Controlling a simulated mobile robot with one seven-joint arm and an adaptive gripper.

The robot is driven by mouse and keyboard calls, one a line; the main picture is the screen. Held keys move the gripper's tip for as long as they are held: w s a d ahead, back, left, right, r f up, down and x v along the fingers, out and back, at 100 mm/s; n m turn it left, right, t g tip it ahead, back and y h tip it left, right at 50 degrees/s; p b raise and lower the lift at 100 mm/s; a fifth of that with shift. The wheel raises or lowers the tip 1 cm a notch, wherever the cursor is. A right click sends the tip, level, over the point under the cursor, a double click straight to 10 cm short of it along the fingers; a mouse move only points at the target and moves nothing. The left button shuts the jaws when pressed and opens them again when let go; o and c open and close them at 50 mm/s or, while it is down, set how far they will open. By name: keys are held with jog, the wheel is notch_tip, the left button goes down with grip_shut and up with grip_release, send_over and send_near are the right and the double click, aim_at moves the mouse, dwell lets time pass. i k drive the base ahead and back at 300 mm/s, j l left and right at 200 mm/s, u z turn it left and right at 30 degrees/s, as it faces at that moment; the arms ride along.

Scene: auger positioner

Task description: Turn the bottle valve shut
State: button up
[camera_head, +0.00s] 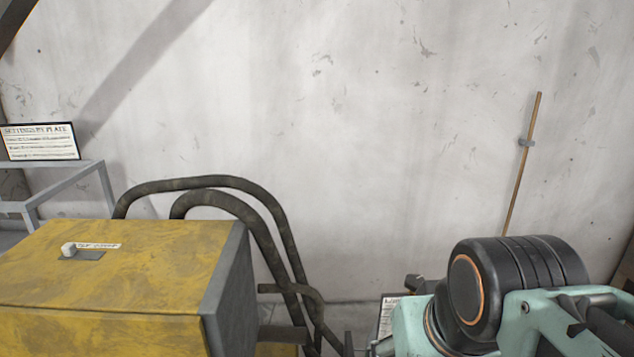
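I cannot make out the bottle or its valve in the head view. Part of my own arm, pale green with a thick black joint, fills the lower right corner and hides what lies behind it. My gripper's fingers do not show, so its place relative to the valve cannot be seen.
A yellow box-shaped machine (140,270) with a small white switch (69,249) on top stands at lower left. Dark hoses (265,205) loop beside it. A sign (40,141) stands on a grey frame (65,170). A thin rod (519,170) leans against the wall (370,120).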

aim_at(412, 283)
jog(key=z, duration=0.4)
jog(key=l+u, duration=0.2)
jog(key=u, duration=0.3)
jog(key=l+u, duration=0.2)
jog(key=u, duration=0.3)
jog(key=k+l+u, duration=0.15)
jog(key=u, duration=0.35)
jog(key=k+u, duration=0.2)
jog(key=u, duration=0.5)
jog(key=k+z, duration=0.15)
jog(key=z, duration=0.5)
jog(key=i+j+z, duration=0.1)
jog(key=i, duration=0.25)
